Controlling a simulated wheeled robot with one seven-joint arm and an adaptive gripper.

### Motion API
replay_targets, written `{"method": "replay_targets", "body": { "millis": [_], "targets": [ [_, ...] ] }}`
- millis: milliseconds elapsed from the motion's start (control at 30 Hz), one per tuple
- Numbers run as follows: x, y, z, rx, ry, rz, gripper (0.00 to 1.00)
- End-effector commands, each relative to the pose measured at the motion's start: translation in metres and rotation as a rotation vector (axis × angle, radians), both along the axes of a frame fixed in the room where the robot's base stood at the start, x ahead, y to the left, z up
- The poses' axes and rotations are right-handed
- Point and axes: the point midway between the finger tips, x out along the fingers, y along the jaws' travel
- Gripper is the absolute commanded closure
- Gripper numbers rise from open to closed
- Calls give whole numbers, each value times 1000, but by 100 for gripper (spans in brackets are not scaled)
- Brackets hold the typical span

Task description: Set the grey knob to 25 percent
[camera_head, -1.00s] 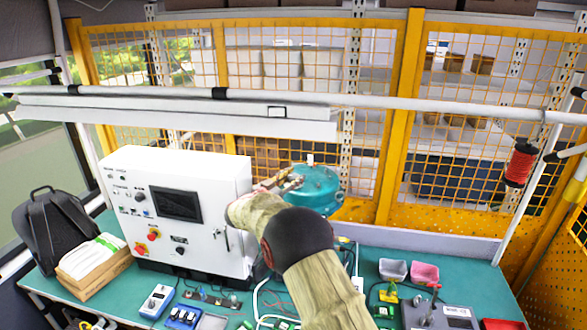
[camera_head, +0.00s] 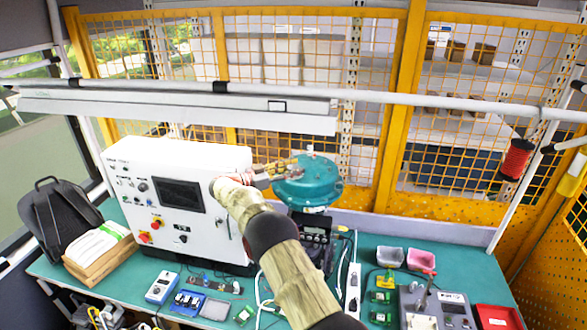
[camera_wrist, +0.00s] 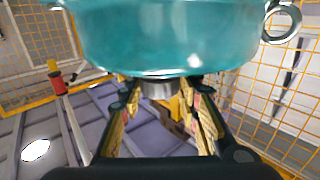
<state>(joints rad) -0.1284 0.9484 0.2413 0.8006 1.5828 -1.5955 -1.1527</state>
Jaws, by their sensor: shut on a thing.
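The round teal housing (camera_head: 308,188) stands behind the bench's middle, on a dark device with a small display. My gripper (camera_head: 283,170) reaches in from the left at the housing's top. In the wrist view, which looks upside down, the teal housing (camera_wrist: 170,35) fills the upper part. A short grey metal cylinder, seemingly the grey knob (camera_wrist: 160,88), sticks out of it. My gripper's two fingers (camera_wrist: 163,95) lie on either side of this knob and are shut on it. I cannot read any percent mark or the knob's setting.
A white control cabinet (camera_head: 180,195) stands close left of my arm. A rail (camera_head: 420,103) and a yellow mesh fence (camera_head: 395,140) run behind. Small devices and trays, including a red tray (camera_head: 497,317), lie on the green bench (camera_head: 385,248).

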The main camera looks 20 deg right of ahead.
Motion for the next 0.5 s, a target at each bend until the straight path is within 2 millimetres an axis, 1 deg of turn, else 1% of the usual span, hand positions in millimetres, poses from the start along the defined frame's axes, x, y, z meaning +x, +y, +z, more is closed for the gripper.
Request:
{"method": "replay_targets", "body": {
  "millis": [33,433,467,500],
  "targets": [
    [1,0,4,-1,-6,-2,93],
    [1,0,5,-2,-8,-5,93],
    [1,0,6,-2,-8,-5,66],
    [1,0,6,-2,-8,-5,64]
  ]
}}
